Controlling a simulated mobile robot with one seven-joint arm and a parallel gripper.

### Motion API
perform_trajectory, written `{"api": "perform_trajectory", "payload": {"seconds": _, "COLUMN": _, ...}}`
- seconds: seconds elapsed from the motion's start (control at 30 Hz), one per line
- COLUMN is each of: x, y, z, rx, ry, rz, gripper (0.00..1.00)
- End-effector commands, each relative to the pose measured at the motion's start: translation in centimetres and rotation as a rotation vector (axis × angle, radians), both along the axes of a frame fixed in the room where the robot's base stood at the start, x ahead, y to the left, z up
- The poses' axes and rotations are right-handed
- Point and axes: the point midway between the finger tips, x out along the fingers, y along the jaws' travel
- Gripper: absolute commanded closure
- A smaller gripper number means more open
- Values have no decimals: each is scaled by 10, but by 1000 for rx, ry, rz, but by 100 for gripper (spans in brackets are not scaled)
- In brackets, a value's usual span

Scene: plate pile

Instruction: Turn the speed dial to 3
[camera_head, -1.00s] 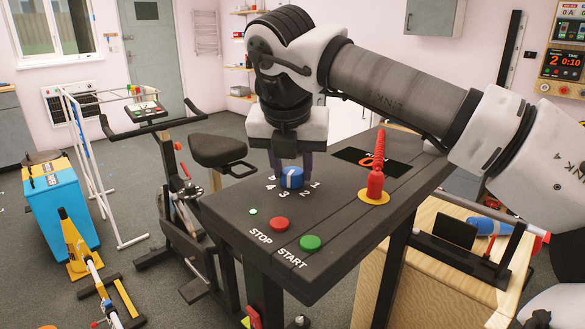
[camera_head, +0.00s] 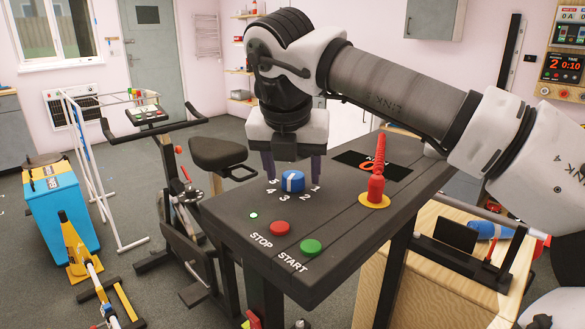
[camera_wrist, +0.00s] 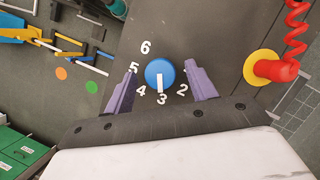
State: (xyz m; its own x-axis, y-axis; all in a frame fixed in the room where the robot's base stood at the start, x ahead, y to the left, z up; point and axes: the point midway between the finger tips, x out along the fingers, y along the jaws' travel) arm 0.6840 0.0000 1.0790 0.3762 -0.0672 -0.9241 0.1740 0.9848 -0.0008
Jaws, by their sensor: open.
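The speed dial is a round blue knob (camera_head: 291,183) with a white pointer line, on the dark console top (camera_head: 345,215). White numerals curve around it. In the wrist view the blue dial (camera_wrist: 160,73) has its pointer aimed down at the 3. My gripper (camera_head: 292,177) is open, its purple fingers standing on either side of the dial. In the wrist view my gripper (camera_wrist: 160,80) shows a clear gap between each finger and the knob. The numeral 1 is not visible in the wrist view.
A red STOP button (camera_head: 280,228) and green START button (camera_head: 311,247) sit near the console's front edge. A red coiled cord on a key (camera_head: 376,187) stands upright on a yellow disc to the right. An exercise bike (camera_head: 165,180) is behind, to the left.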

Motion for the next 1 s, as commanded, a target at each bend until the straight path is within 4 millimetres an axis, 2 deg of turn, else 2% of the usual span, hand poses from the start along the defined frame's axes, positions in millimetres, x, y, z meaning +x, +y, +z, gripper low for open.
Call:
{"api": "perform_trajectory", "payload": {"seconds": 0.17, "x": -8, "y": 2, "z": 23, "rx": 3, "ry": -3, "rz": 2, "gripper": 44}}
{"api": "perform_trajectory", "payload": {"seconds": 0.4, "x": -30, "y": 7, "z": 76, "rx": 3, "ry": -1, "rz": 3, "gripper": 44}}
{"api": "perform_trajectory", "payload": {"seconds": 0.6, "x": -44, "y": 9, "z": 111, "rx": 2, "ry": -1, "rz": 2, "gripper": 44}}
{"api": "perform_trajectory", "payload": {"seconds": 0.77, "x": -50, "y": 9, "z": 124, "rx": 2, "ry": -1, "rz": 1, "gripper": 44}}
{"api": "perform_trajectory", "payload": {"seconds": 1.0, "x": -51, "y": 9, "z": 126, "rx": 0, "ry": 0, "rz": 0, "gripper": 44}}
